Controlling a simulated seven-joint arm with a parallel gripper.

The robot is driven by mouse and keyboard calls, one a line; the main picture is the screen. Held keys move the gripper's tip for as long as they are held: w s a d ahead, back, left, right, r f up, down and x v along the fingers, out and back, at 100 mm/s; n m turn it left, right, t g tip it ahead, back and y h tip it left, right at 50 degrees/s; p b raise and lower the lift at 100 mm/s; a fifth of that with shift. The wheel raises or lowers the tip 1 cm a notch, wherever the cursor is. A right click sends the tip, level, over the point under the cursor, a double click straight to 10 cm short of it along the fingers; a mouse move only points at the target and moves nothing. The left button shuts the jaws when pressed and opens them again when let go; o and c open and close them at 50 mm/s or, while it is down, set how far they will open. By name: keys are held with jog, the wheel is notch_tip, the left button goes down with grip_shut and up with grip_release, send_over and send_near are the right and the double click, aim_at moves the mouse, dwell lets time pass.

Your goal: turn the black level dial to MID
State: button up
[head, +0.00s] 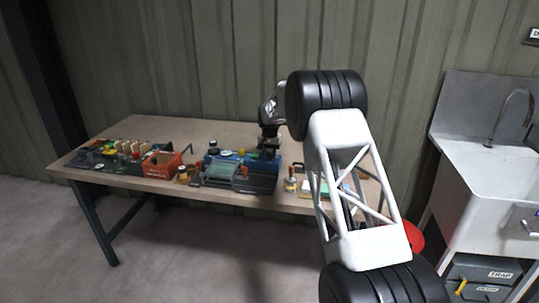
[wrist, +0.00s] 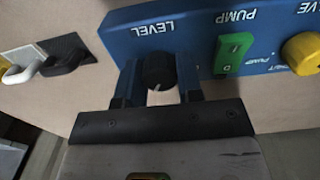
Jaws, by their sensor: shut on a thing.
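The black level dial (wrist: 159,70) sits on a blue panel (wrist: 190,14) under the word LEVEL, which appears upside down in the wrist view. A pale pointer mark shows on the dial's lower side in that view. No scale words around the dial are readable, so I cannot tell its setting. My gripper (wrist: 158,82) is shut on the dial, one finger on each side of it. In the head view my gripper (head: 268,142) is at the blue box (head: 262,177) on the bench, and the dial is too small or hidden to make out.
A green PUMP switch (wrist: 232,52) and a yellow knob (wrist: 303,53) share the panel beside the dial. Black and white hooked parts (wrist: 67,55) lie left of it. The wooden bench (head: 190,130) has free room at the back; a sink (head: 490,170) stands right.

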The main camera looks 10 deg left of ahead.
aim_at(270, 153)
jog(key=n, duration=0.5)
jog(key=shift+n, duration=0.4)
jog(key=o, duration=0.9)
jog(key=shift+r, duration=0.1)
jog(key=shift+r, duration=3.85)
